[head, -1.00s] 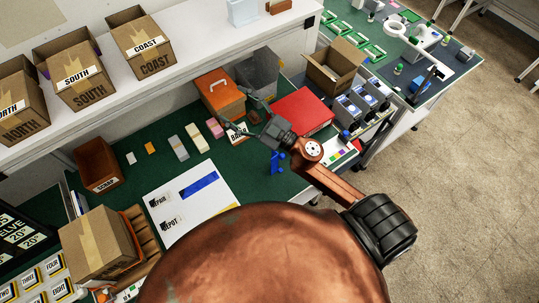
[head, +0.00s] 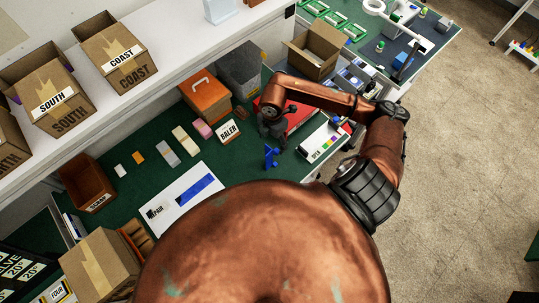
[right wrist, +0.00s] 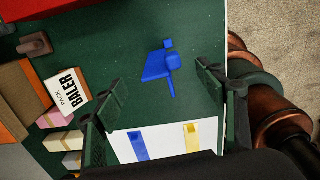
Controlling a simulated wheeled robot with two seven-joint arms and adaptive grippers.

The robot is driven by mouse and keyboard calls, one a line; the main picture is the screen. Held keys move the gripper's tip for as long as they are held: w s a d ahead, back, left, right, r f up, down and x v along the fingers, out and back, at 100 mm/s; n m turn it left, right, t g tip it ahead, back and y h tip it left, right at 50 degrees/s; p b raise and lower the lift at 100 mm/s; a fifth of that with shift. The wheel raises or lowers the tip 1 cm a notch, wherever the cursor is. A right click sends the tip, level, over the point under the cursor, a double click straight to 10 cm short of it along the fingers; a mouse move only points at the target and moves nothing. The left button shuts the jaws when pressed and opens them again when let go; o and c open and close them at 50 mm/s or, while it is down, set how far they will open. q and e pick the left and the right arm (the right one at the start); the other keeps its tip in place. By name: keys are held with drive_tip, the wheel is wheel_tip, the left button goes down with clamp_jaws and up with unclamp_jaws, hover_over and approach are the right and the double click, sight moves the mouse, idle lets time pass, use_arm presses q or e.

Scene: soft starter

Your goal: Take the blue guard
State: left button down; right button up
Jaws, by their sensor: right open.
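The blue guard (head: 271,155) is a small angular blue piece on the green bench top, right of the BALER card. In the right wrist view the blue guard (right wrist: 158,66) lies between and beyond the two fingers, with green surface around it. My right gripper (head: 275,140) points down close to the guard in the head view. In the right wrist view my right gripper (right wrist: 160,76) has its fingers wide apart, with nothing held. My left gripper is out of view.
The BALER card (head: 229,132) and small blocks stand to the left. A red box (head: 300,118) lies behind my right gripper. A white sheet (head: 170,207) with a blue strip lies nearer. An orange case (head: 205,100) and an open carton (head: 313,52) stand farther back.

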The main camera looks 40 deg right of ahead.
sight(269, 158)
wheel_tip(269, 158, down, 6)
drive_tip(key=p, duration=0.2)
drive_tip(key=shift+f, duration=0.25)
drive_tip(key=shift+a, duration=0.15)
drive_tip(key=shift+c, duration=0.6)
drive_tip(key=c, duration=1.1)
